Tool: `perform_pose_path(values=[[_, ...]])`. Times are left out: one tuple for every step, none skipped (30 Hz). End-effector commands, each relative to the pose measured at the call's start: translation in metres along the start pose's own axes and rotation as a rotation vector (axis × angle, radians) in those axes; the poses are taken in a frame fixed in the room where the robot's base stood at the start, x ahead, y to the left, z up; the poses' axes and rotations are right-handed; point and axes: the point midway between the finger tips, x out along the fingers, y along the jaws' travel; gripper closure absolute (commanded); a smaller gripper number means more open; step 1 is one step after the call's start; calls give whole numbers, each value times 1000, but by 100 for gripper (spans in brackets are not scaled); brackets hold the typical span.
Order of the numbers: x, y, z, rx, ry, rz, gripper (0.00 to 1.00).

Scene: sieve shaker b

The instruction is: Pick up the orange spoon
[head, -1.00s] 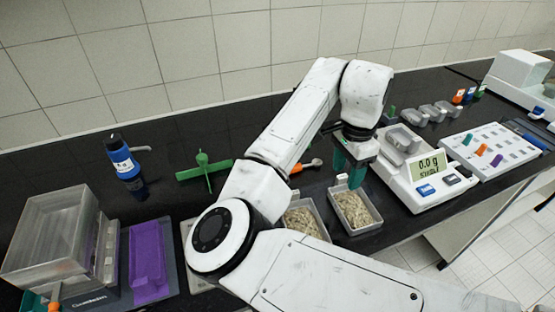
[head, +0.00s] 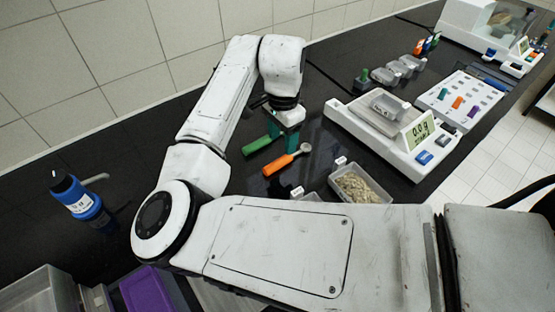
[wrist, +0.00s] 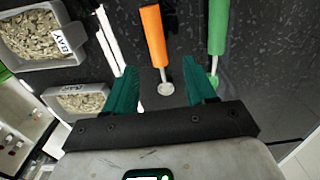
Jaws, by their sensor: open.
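The orange spoon (head: 279,165) lies on the black bench in the head view, its small metal bowl toward the right. The wrist view shows its orange handle (wrist: 153,36) pointing away and its round metal end between the two finger lines. My gripper (head: 284,138) has teal fingers and is above the bench, just behind the spoon in the head view. In the wrist view my gripper (wrist: 163,84) is open and empty, its fingers apart on either side of the spoon's metal end. Its height above the spoon is hard to tell.
A green-handled tool (head: 258,145) lies close beside the spoon; it also shows in the wrist view (wrist: 217,28). A tray of grains (head: 382,187) and a white balance (head: 345,122) stand to the right. A blue bottle (head: 78,203) stands at left.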

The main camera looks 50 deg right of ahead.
Motion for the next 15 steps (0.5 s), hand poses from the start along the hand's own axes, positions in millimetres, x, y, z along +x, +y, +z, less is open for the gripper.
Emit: perform_pose_path(values=[[5,0,0,-1,0,2,45],[8,0,0,-1,0,2,45],[10,0,0,-1,1,2,45],[12,0,0,-1,1,2,45],[13,0,1,-1,1,1,45],[15,1,2,-1,0,2,45],[17,1,2,-2,0,2,45],[20,1,3,-2,-1,2,45],[25,2,5,-2,-1,2,45],[28,2,6,-3,-2,2,45],[33,2,8,-3,-1,2,45],[39,3,10,-3,-1,3,45],[43,3,11,-2,-1,3,45],[48,3,10,-1,-1,3,45],[53,3,9,-1,0,3,45]])
